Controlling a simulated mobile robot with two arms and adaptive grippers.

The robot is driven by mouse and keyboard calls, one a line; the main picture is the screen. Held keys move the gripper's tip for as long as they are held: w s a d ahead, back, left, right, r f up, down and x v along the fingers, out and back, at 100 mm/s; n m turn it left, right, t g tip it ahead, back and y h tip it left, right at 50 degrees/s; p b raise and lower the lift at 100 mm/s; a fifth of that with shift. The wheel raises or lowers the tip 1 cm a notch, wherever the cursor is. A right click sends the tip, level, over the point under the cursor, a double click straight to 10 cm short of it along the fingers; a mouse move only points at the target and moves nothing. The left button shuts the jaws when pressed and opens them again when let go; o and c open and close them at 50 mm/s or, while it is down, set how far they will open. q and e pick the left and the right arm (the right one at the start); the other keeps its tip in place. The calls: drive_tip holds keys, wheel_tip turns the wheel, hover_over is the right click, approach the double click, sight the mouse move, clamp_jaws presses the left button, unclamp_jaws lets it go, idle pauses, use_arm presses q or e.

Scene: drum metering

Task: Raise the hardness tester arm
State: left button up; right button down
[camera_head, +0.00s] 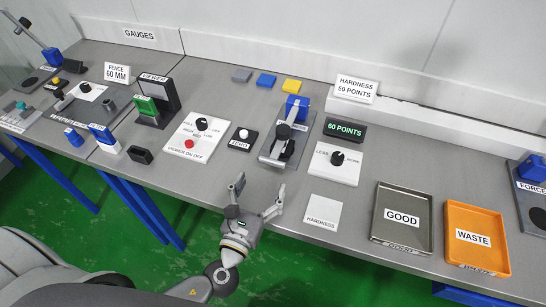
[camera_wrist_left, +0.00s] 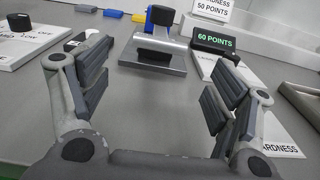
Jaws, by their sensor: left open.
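The hardness tester (camera_head: 273,153) is a grey metal base with a blue block (camera_head: 298,107) at its back and a grey arm (camera_head: 292,115) with a black knob (camera_head: 283,131). In the left wrist view the tester base (camera_wrist_left: 175,67) lies straight ahead, with the black knob (camera_wrist_left: 162,15) above a dark piece on the base. My left gripper (camera_head: 259,188) is open and empty, at the table's front edge, short of the tester and apart from it. Its spread fingers also frame the left wrist view (camera_wrist_left: 160,78). My right gripper is not in view.
The 60 POINTS display (camera_head: 345,130) and a LESS/MORE dial panel (camera_head: 325,170) stand right of the tester. A white HARDNESS plate (camera_head: 323,207), GOOD tray (camera_head: 383,240) and WASTE tray (camera_head: 453,253) lie further right. A ZERO button box (camera_head: 243,138) stands left. Bare table lies before the tester.

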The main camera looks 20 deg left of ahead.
sight(272, 160)
use_arm(q)
drive_tip(key=w+p, duration=0.1)
drive_tip(key=w, duration=0.6)
drive_tip(key=shift+d+p, duration=0.1)
drive_tip(key=shift+p, duration=0.2)
drive_tip(key=shift+w, duration=0.7)
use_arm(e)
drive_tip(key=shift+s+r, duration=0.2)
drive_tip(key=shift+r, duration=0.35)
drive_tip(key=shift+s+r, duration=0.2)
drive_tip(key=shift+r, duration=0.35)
